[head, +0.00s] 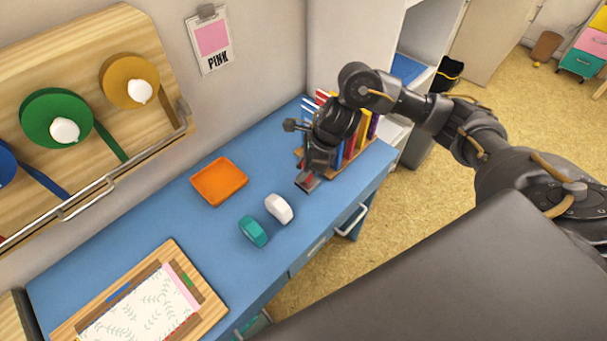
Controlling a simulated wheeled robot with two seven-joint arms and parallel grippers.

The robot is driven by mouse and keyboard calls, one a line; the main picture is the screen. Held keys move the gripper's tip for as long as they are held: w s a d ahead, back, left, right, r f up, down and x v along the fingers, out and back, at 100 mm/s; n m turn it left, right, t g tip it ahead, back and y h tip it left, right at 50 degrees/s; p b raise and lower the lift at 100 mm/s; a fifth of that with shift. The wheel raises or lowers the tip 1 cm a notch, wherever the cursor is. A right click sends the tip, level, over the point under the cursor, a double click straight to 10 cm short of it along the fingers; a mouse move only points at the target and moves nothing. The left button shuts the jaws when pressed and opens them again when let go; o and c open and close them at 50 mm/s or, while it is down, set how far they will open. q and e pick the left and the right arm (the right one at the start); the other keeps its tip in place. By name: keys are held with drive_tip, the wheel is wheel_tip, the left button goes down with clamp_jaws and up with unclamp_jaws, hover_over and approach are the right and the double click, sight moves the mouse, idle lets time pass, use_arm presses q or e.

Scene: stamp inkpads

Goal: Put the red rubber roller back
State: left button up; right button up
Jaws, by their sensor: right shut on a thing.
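My right gripper (307,183) points down over the right part of the blue desk (240,180), in front of a row of upright coloured books. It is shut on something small. A bit of red shows between its fingers, which fits the red rubber roller (309,181), but the fingers hide most of it. I cannot tell whether it touches the desk. My left gripper is out of view.
Left of the gripper are a white rounded piece (279,208), a teal one (253,231) and an orange tray (219,181). A wooden board (211,304) with patterned paper lies at front left. Books (362,133) stand behind the gripper. A wall rack (125,30) holds coloured spools.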

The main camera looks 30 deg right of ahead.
wheel_tip(320, 180, down, 2)
drive_tip(key=shift+f, duration=0.2)
drive_tip(key=shift+w+f, duration=0.1)
drive_tip(key=shift+f, duration=0.35)
drive_tip(key=o, duration=0.6)
drive_tip(key=shift+f, duration=0.1)
drive_tip(key=o, duration=0.5)
drive_tip(key=shift+r+p, duration=0.25)
drive_tip(key=shift+p, duration=0.1)
drive_tip(key=v, duration=1.2)
drive_tip(key=shift+d+f, duration=0.1)
drive_tip(key=shift+f, duration=0.05)
